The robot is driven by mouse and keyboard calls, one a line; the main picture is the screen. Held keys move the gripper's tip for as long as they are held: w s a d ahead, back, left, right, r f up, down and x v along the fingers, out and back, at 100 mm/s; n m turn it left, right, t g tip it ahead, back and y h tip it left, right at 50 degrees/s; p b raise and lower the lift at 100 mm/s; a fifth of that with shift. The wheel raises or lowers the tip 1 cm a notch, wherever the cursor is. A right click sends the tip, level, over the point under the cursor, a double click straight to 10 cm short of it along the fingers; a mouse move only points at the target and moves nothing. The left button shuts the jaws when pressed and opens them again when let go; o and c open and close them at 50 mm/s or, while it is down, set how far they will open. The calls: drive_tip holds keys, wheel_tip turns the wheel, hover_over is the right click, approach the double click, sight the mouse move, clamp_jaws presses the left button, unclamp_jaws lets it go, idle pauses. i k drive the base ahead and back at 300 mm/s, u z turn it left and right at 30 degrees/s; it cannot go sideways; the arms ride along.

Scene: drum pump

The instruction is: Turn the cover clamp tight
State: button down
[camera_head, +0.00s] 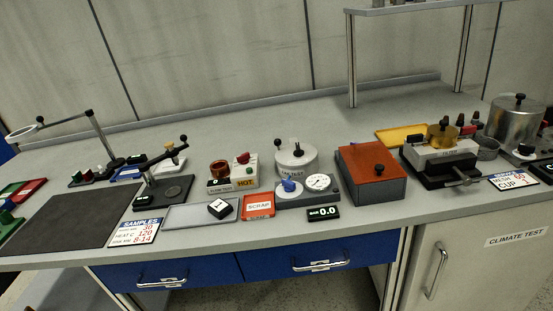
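No part labelled as the cover clamp can be made out at this distance. A grey round pot (296,163) with a black knob on its lid stands mid-bench. In front of it is a grey block with a blue knob (289,186) and a round gauge (318,183). An orange-topped box (372,162) with a black knob stands to the right. Further right, a black and white fixture (440,156) carries a brass cylinder (441,136) and a metal handle (463,177) at its front. My gripper is not in view.
A lever stand (160,187), a red scrap tray (258,207), a hot unit (243,170) and a display reading 0.0 (323,213) are on the bench. A steel pot (515,124) is at the right. A shelf post (351,60) rises behind. The back middle is clear.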

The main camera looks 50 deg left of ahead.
sight(298, 153)
drive_tip(key=u, duration=1.05)
drive_tip(key=i, duration=1)
